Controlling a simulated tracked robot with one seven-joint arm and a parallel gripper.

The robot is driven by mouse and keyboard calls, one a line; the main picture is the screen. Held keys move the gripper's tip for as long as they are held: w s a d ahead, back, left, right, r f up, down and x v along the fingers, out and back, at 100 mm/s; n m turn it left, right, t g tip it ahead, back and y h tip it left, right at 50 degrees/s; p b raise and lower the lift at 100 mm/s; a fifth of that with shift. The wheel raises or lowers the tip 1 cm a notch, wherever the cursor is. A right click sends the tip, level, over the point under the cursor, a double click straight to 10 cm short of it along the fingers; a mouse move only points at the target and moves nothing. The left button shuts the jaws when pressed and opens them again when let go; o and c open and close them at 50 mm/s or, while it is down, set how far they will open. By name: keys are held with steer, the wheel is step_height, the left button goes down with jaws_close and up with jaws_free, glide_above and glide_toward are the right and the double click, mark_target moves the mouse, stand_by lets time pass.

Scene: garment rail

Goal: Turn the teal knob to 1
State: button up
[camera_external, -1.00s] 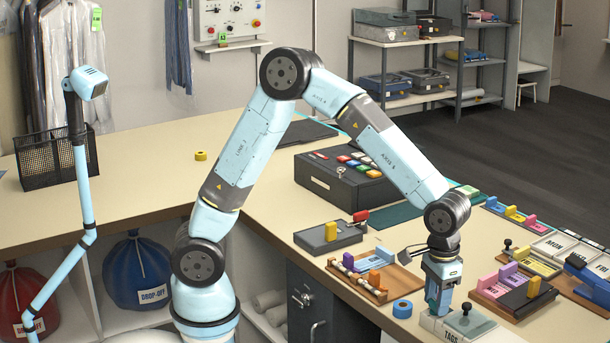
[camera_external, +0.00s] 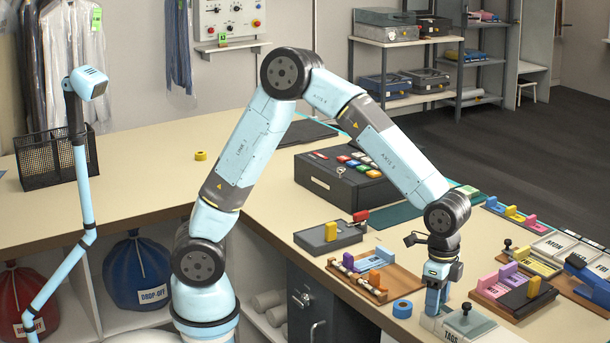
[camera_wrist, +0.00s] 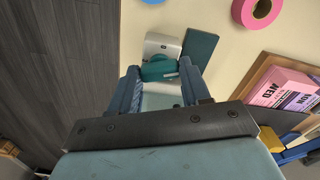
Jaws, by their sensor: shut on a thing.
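The teal knob (camera_wrist: 158,71) shows in the wrist view between the two fingertips, on a pale grey base (camera_wrist: 163,44). My gripper (camera_wrist: 160,74) is shut on the knob, with one finger on each side. In the external view my gripper (camera_external: 433,303) points down at the table's near edge and hides the knob. Any dial marks or the number 1 cannot be read in either view.
A block labelled TAGS (camera_external: 466,325) with a dark top stands just right of my gripper. A blue tape roll (camera_external: 402,308) and a wooden tray (camera_external: 345,280) lie to its left. A purple, pink and yellow block set (camera_external: 512,290) stands to the right.

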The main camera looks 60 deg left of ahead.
steer(key=shift+a+m, duration=0.1)
steer(key=shift+m, duration=1.9)
steer(key=o, duration=0.8)
steer(key=shift+r, duration=0.1)
step_height(320, 180, up, 14)
steer(key=shift+w+f, duration=0.1)
steer(key=shift+f, duration=0.15)
